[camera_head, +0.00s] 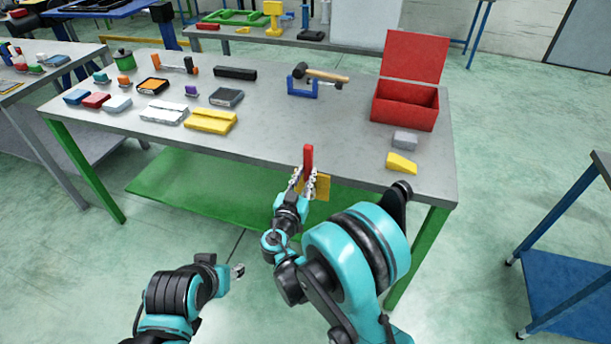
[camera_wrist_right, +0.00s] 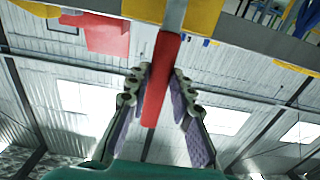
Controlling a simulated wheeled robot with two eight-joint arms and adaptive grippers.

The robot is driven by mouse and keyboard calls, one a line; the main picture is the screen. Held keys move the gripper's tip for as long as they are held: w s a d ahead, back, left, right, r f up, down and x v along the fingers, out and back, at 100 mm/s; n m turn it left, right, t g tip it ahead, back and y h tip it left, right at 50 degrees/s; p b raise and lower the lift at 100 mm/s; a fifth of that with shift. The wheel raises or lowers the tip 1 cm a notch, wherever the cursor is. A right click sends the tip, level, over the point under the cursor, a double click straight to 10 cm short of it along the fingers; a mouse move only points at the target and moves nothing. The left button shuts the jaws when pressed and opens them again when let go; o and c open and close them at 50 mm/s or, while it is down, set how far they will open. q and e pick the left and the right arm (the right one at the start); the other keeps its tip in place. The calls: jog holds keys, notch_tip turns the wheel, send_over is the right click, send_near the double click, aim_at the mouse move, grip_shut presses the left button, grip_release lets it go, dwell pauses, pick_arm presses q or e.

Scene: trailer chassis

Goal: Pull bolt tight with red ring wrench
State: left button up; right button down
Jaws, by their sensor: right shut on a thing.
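The red ring wrench (camera_head: 308,158) stands with its red handle up at the front edge of the grey table in the head view. My right gripper (camera_head: 309,183) is shut on the red handle. In the right wrist view, the handle (camera_wrist_right: 160,85) lies between the two finger pads of my right gripper (camera_wrist_right: 158,92), and its grey metal shank runs up past a yellow part (camera_wrist_right: 200,15). The wrench's ring end and the bolt are not visible. My left gripper (camera_head: 237,270) is low, in front of the table and apart from it; its jaws are too small to read.
The grey table (camera_head: 270,135) carries an open red toolbox (camera_head: 405,105), a hammer (camera_head: 322,75) near a blue clamp, a yellow wedge (camera_head: 401,163), a grey block (camera_head: 404,140) and several cases at left. A blue cart (camera_head: 575,300) stands at right. The table's middle is clear.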

jog(key=shift+x, duration=0.8)
dwell(0.8)
jog(key=c, duration=1.9)
grip_release()
grip_shut()
